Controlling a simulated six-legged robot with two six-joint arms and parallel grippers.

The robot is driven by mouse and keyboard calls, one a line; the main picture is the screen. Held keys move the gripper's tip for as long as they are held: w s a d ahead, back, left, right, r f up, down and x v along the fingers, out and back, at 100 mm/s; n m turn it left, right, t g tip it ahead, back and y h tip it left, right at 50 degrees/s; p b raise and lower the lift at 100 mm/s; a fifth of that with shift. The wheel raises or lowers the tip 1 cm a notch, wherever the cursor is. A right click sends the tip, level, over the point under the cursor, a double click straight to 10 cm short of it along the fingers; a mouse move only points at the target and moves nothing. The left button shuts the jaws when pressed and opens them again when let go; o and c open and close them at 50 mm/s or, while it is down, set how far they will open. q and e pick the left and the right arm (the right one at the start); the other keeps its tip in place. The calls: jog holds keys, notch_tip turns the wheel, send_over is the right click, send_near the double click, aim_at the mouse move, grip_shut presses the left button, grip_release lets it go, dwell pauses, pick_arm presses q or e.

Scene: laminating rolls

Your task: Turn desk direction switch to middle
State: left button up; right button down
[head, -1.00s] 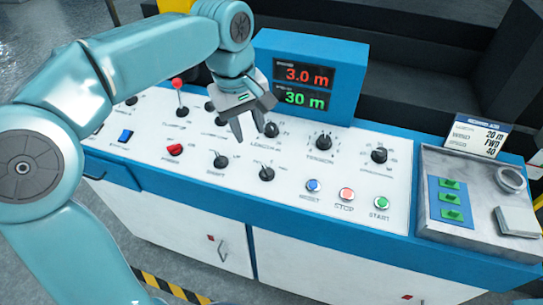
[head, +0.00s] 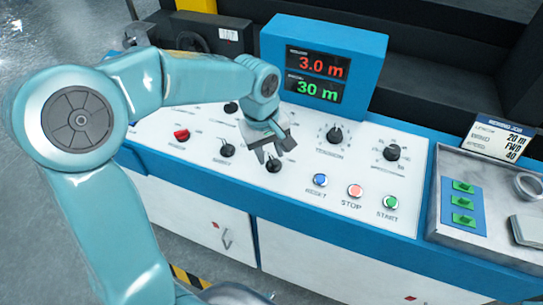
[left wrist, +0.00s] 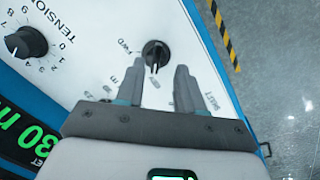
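The direction switch is a black rotary knob (head: 273,166) on the white desk panel (head: 290,200), partly covered by my left gripper in the head view. In the left wrist view the knob (left wrist: 155,52) shows clearly, with a "FWD" label to its left. Its pale pointer mark faces down the picture, towards the gripper. My left gripper (head: 268,154) is over the panel just above the knob. In the left wrist view its two fingers (left wrist: 159,73) are apart with nothing between them; the knob lies just beyond the tips. My right gripper is not in view.
A black knob (head: 227,150) and a red switch (head: 181,135) sit left of it. The tension knob (head: 334,135) is up to the right. Reset (head: 320,180), stop (head: 355,190) and start (head: 390,202) buttons lie right. The display box (head: 322,65) stands behind.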

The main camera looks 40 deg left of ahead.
aim_at(274, 160)
pick_arm(q)
jog(key=f, duration=0.1)
jog(key=w+f, duration=0.1)
jog(key=f, duration=0.1)
jog(key=shift+w+f, duration=0.15)
jog(key=shift+f, duration=0.05)
jog(key=shift+s+d+r, duration=0.15)
jog(key=shift+s, duration=0.2)
jog(key=shift+w, duration=0.25)
grip_shut()
jog(key=shift+s, duration=0.1)
jog(key=shift+m, duration=0.4)
jog(key=m, duration=0.3)
jog(key=shift+d+m+g+y, duration=0.1)
jog(key=shift+m+g+y, duration=0.25)
jog(key=shift+m, duration=2.05)
